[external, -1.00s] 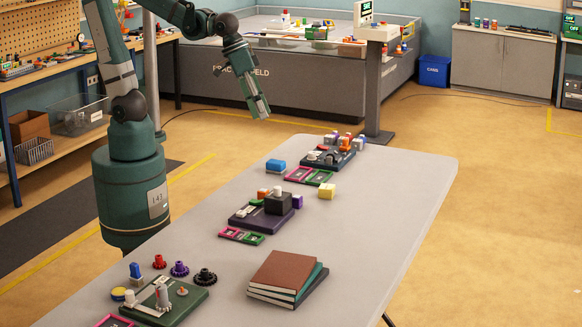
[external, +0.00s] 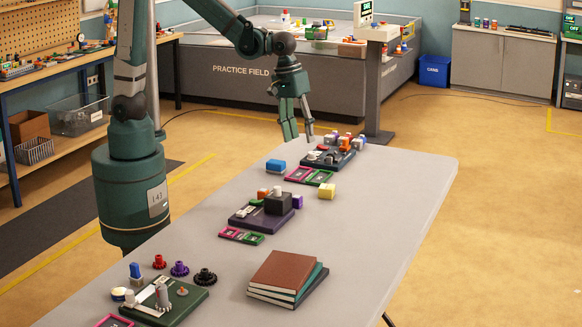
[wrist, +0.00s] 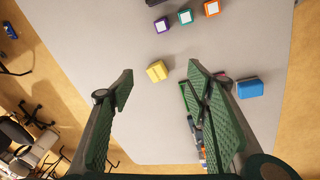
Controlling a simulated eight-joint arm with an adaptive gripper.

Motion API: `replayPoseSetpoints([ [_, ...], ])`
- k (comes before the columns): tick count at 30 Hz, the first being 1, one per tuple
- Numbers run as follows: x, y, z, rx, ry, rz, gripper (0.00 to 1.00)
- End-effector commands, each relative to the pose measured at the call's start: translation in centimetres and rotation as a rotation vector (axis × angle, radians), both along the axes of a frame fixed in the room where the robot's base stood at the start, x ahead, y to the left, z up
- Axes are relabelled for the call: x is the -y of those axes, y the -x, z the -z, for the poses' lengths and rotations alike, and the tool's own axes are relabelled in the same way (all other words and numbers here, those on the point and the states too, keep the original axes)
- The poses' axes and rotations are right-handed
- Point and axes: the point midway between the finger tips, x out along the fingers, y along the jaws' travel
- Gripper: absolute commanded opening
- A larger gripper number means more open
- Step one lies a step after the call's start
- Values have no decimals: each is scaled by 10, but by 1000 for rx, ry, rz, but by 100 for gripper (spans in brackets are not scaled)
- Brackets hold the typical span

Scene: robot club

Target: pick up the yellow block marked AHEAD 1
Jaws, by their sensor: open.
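The yellow block (external: 326,191) rests on the grey table, to the right of the pink and green frames. Its marking is too small to read. It also shows in the wrist view (wrist: 157,71), where it lies between my two fingertips in the picture but well below them. My gripper (external: 298,138) is open and empty, fingers pointing down, above the far part of the table. In the external view the block is below and to the right of it, apart from the fingers.
A blue block (external: 275,166) sits left of the frames (external: 310,175). A dark board (external: 330,158) with several small blocks stands beyond them. Nearer are a black cube (external: 278,203) on a purple base, a purple block (external: 297,202) and stacked books (external: 287,275). The table right of the yellow block is clear.

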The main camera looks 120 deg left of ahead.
Motion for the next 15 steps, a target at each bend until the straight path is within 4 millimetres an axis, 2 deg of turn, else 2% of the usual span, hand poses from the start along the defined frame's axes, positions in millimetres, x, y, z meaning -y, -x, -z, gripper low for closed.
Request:
replayPoseSetpoints([
  [15,-38,-47,71,-103,55,-307,48],
])
